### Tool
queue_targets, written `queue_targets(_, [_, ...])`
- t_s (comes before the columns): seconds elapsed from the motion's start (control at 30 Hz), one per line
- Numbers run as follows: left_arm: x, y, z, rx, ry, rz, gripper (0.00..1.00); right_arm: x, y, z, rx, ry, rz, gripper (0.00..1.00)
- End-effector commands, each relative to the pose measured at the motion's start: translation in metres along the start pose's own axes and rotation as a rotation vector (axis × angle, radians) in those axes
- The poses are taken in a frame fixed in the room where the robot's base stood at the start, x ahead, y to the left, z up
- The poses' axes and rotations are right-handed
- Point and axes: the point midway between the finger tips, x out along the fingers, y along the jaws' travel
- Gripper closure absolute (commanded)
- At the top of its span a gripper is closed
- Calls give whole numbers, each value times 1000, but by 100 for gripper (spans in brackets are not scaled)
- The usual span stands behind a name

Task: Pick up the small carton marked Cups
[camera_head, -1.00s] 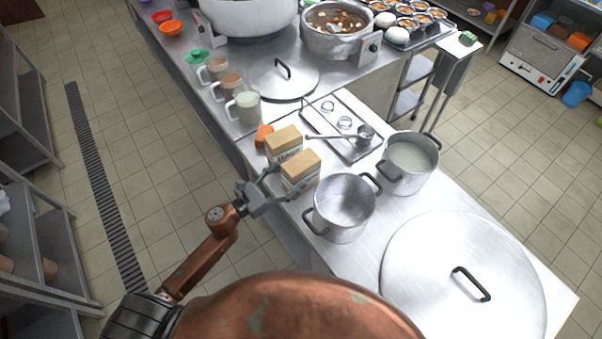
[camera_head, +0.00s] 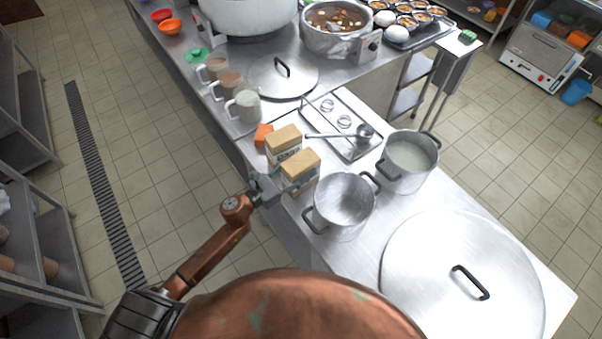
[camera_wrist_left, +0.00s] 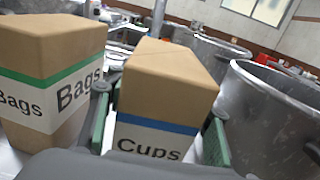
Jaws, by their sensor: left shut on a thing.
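The small carton marked Cups (camera_wrist_left: 165,95) is brown with a white label and a blue stripe, in the middle of the left wrist view. In the head view it is the nearer carton (camera_head: 300,168) on the steel counter. My left gripper (camera_head: 284,189) is shut on it, with one green-edged finger on each side of it in the left wrist view (camera_wrist_left: 160,135). The Cups carton stands upright and appears to be at counter level; I cannot tell whether it is lifted. My right gripper is not in view.
A carton marked Bags (camera_wrist_left: 50,80), with a green stripe, stands close on the left; it also shows in the head view (camera_head: 284,141). An empty pot (camera_head: 343,203) stands close on the right. A ladle (camera_head: 345,134) lies on a tray behind. A large lid (camera_head: 465,265) covers the near counter.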

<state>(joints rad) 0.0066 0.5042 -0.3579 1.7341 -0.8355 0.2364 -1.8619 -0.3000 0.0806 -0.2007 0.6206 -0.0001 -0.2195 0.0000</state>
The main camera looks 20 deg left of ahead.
Motion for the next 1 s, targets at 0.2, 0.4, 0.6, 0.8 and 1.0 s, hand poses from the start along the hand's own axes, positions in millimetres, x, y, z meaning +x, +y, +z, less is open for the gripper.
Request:
queue_targets(0.2, [0,0,0,0,0,0,72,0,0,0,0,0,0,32])
queue_targets(0.4, [0,0,0,0,0,-1,86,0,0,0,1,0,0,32])
queue_targets(0.6, [0,0,1,1,-1,-1,86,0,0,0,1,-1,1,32])
queue_targets(0.8, [0,0,10,2,-2,-2,86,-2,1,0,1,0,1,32])
queue_targets(1.0, [0,0,36,6,-3,-2,86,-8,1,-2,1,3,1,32])
